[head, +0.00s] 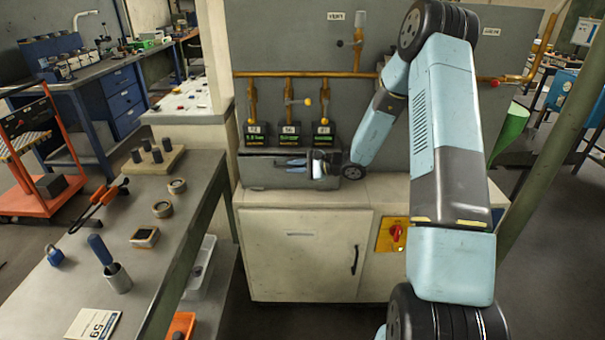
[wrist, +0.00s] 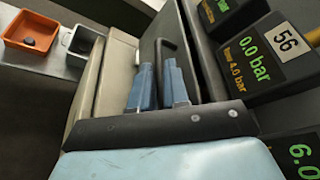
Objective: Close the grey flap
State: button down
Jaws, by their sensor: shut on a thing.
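The grey flap (head: 262,178) is a dark grey panel below the row of pressure displays, above the cream cabinet. In the wrist view the flap (wrist: 152,48) carries a dark bent bar handle (wrist: 162,58). My gripper (head: 290,163) reaches in from the right, in front of the displays. In the wrist view its two blue fingers (wrist: 157,84) stand either side of the handle, shut on it. The fingers hide the lower part of the handle. I cannot tell the flap's exact angle.
Displays (head: 288,134) with yellow pipes and valves stand close behind my gripper. The cream cabinet (head: 300,255) is below, with a red switch (head: 397,233) at its right. A bench (head: 180,220) with blocks, rings and tools stands at the left.

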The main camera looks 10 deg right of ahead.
jog(key=shift+w+a+r, duration=0.15)
jog(key=shift+w+a, duration=0.05)
jog(key=shift+w, duration=0.1)
dwell(0.4)
jog(key=c, duration=1.5)
grip_release()
jog(key=shift+w, duration=0.1)
jog(key=shift+d, duration=0.1)
jog(key=shift+d, duration=0.25)
jog(key=v, duration=1.3)
jog(key=shift+d, duration=0.2)
